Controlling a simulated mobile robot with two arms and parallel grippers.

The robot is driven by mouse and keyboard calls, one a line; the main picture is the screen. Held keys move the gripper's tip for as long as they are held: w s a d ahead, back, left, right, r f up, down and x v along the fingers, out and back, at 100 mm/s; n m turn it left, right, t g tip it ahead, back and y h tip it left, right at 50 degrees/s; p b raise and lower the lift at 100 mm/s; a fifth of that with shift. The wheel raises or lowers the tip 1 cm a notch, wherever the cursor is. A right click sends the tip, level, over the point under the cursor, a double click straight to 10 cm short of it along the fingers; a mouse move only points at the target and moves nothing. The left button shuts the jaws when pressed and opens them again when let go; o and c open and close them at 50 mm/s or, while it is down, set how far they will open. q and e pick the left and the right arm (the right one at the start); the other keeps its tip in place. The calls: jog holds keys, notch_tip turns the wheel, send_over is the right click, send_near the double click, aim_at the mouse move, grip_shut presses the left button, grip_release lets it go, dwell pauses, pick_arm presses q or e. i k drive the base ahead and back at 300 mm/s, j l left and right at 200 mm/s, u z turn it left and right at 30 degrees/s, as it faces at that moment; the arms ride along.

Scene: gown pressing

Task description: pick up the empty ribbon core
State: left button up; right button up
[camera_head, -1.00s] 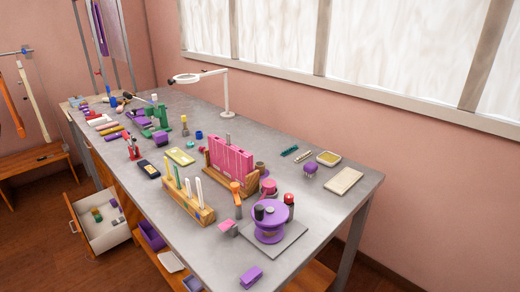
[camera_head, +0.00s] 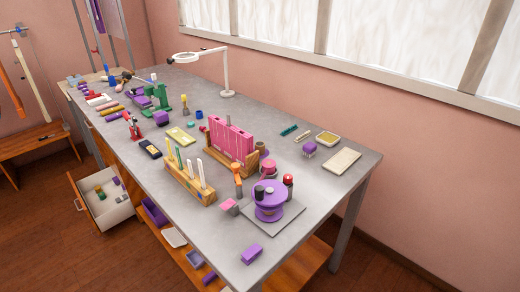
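I cannot tell for sure which thing is the empty ribbon core. A purple spool-like piece (camera_head: 268,209) stands on a grey plate (camera_head: 291,218) near the table's front right. A small dark cylinder (camera_head: 259,192) shows at its top, and a red-topped dark cylinder (camera_head: 288,180) stands just behind it. A pink round spool (camera_head: 269,167) and a brownish cylinder (camera_head: 261,148) stand beside the pink rack, partly hidden by it or each other. Neither of my grippers is in view.
The long grey table (camera_head: 320,190) also carries a pink rack (camera_head: 231,139), a wooden holder with upright sticks (camera_head: 190,187), a magnifier lamp (camera_head: 226,72) and a purple block (camera_head: 251,254). An open drawer (camera_head: 112,214) juts out at the left.

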aim_at(259, 145)
jog(key=i+l+u, duration=0.1)
jog(key=l, duration=0.3)
jog(key=i+l+u, duration=0.1)
jog(key=i+l, duration=0.15)
jog(key=i+l+u, duration=0.1)
jog(key=l, duration=0.4)
jog(key=i+l+u, duration=0.1)
jog(key=l, duration=0.35)
jog(key=i+j, duration=0.05)
